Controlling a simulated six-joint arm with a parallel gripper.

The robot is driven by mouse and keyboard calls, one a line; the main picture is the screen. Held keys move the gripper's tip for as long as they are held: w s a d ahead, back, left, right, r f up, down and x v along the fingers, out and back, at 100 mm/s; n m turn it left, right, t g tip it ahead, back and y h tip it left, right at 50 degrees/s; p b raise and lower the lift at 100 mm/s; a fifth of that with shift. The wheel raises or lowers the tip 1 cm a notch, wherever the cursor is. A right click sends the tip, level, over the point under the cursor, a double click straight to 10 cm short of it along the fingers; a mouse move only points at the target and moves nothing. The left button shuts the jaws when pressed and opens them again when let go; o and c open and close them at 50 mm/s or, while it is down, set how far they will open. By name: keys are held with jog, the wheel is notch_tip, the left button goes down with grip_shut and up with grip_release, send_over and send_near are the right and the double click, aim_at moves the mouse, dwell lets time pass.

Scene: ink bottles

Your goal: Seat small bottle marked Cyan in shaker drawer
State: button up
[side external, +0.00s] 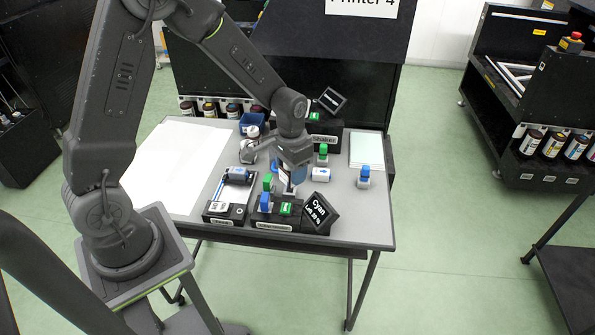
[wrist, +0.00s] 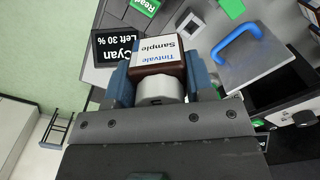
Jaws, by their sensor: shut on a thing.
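My gripper (wrist: 160,82) is shut on a small bottle (wrist: 158,58) in the wrist view, with one blue-grey finger on each side. The bottle has a dark brown body, a white cap towards my palm and a label reading "Tintvale Sample"; no colour name is readable on it. In the side external view, my gripper (side external: 290,178) is low over the table, just behind the front black block, and the bottle is mostly hidden. The black shaker (side external: 325,139) stands at the back of the table, partly covered by my arm; its drawer cannot be made out.
A tilted display (side external: 319,213) reading "Cyan" stands by the front block (side external: 276,220), which has blue and green parts. The white left sheet (side external: 175,165) is clear.

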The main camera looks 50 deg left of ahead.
notch_tip(320, 180, up, 4)
jog(key=shift+w+a+r, duration=0.1)
jog(key=shift+r, duration=0.15)
jog(key=w+a+n, duration=0.4)
jog(key=w+a, duration=0.1)
jog(key=a, duration=0.3)
jog(key=w+a+n, duration=0.5)
jog(key=w+a, duration=0.1)
jog(key=a, duration=0.2)
jog(key=shift+s+a+f, duration=0.1)
jog(key=shift+a+f, duration=0.05)
jog(key=shift+f, duration=6.1)
jog(key=shift+f, duration=0.7)
jog(key=o, duration=1.3)
jog(key=shift+o, duration=0.2)
